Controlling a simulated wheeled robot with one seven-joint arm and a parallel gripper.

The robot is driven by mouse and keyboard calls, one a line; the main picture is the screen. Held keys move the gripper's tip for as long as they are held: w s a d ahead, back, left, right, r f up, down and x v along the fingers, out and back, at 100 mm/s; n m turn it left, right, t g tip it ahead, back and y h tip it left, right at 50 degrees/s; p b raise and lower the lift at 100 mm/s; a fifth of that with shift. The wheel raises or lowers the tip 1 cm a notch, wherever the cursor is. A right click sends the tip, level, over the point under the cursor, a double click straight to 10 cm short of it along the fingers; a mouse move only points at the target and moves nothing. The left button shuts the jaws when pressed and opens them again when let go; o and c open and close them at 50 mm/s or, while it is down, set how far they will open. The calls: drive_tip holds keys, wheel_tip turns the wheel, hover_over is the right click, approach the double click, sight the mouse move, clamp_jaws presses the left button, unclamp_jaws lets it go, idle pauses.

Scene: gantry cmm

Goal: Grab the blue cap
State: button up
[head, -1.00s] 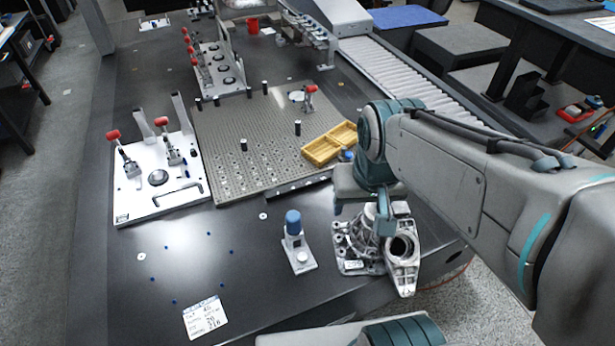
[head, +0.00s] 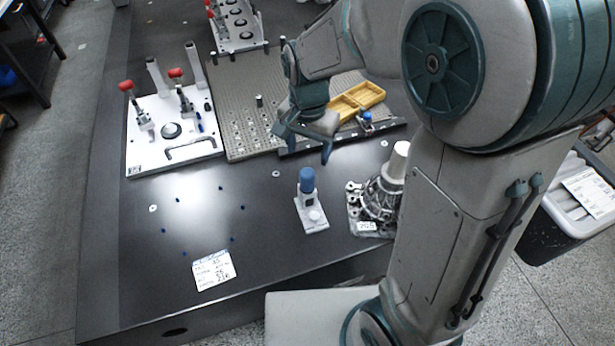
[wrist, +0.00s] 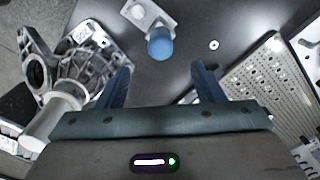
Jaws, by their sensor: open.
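The blue cap (head: 307,180) sits upright on a small pale stand (head: 312,214) near the front middle of the dark table. My gripper (head: 306,142) hangs above and behind it, with fingers apart and nothing seen between them. In the wrist view, the cap (wrist: 160,44) lies just ahead of my open fingertips (wrist: 161,68), roughly centred between them. The stand (wrist: 143,12) shows beyond the cap. The cap looks apart from both fingers.
A metal casting (head: 377,200) with a pale cylinder (head: 400,160) stands right of the stand. A perforated plate (head: 240,112), yellow tray (head: 372,95) and white clamp fixture (head: 150,152) lie behind. A paper label (head: 214,270) lies front left; the table left of the cap is mostly clear.

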sight(307, 172)
wheel_tip(307, 172, down, 8)
drive_tip(key=shift+s+a+f, duration=0.1)
drive_tip(key=shift+a+f, duration=0.05)
drive_tip(key=shift+f, duration=0.05)
drive_tip(key=c, duration=1)
